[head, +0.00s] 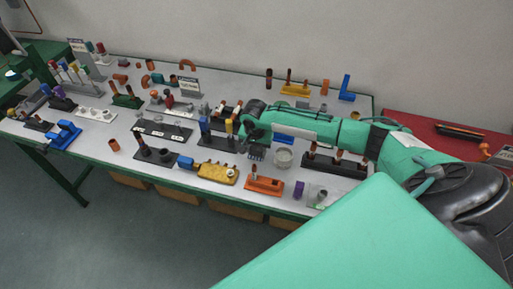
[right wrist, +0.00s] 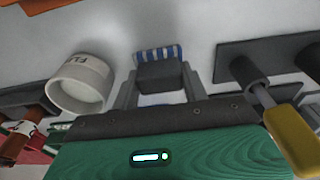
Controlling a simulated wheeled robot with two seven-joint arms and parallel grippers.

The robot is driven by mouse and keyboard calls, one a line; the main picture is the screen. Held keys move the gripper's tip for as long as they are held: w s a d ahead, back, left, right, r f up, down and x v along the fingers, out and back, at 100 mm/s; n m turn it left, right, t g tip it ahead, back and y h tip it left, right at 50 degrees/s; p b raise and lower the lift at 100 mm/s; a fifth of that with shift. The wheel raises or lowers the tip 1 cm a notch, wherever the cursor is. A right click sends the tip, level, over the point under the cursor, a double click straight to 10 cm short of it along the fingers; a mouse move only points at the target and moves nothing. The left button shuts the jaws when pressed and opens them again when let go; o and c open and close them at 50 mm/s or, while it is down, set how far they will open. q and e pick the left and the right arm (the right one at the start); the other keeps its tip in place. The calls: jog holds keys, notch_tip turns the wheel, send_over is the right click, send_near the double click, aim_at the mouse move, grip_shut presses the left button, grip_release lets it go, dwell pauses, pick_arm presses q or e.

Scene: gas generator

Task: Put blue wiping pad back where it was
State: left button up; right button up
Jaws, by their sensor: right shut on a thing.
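My right gripper (head: 256,147) reaches in from the right over the middle of the long table and points down. In the right wrist view its two fingers (right wrist: 158,92) are shut on the blue wiping pad (right wrist: 158,54), a dark grey block with a blue and white striped face. The pad's striped edge also shows in the head view (head: 257,154), just below the gripper and close to the table top. I cannot tell whether it touches the table. My left gripper is not in view.
A round white cup (right wrist: 80,83) stands close beside the gripper, also visible in the head view (head: 283,158). A yellow-handled tool (right wrist: 291,140) in a dark holder is on the other side. An orange block (head: 264,185) and yellow part (head: 215,173) lie nearer the front edge.

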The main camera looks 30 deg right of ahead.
aim_at(255, 157)
jog(key=shift+f, duration=0.1)
jog(key=o, duration=1)
jog(key=shift+c, duration=0.2)
notch_tip(255, 157, up, 12)
jog(key=s+a+b, duration=0.1)
